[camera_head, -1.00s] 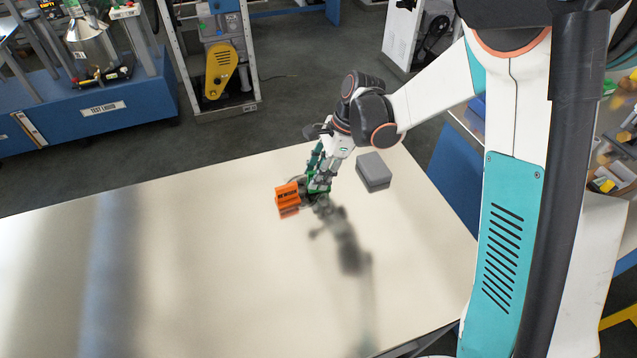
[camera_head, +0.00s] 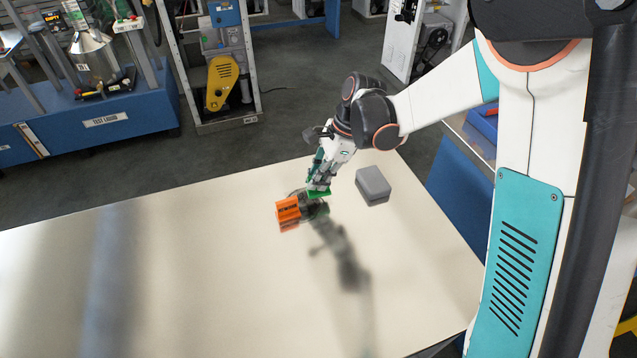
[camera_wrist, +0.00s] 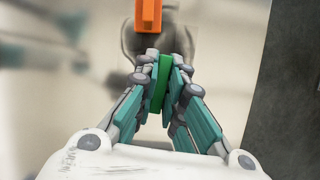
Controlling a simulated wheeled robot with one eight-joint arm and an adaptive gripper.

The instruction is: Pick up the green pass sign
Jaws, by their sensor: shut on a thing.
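The green pass sign (camera_head: 319,192) is a small flat green piece at the tips of my gripper (camera_head: 318,188) in the head view. In the wrist view the green sign (camera_wrist: 159,84) stands on edge between the two fingers of my gripper (camera_wrist: 161,76), which are shut on it. The sign appears a little above the table, just behind and to the right of an orange block. Its face and any lettering are hidden from these angles.
The orange block (camera_head: 288,211) has a dark part (camera_head: 312,209) beside it, under my gripper. It also shows in the wrist view (camera_wrist: 148,15). A grey box (camera_head: 373,184) lies to the right. The pale table (camera_head: 200,270) is clear at the left and front.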

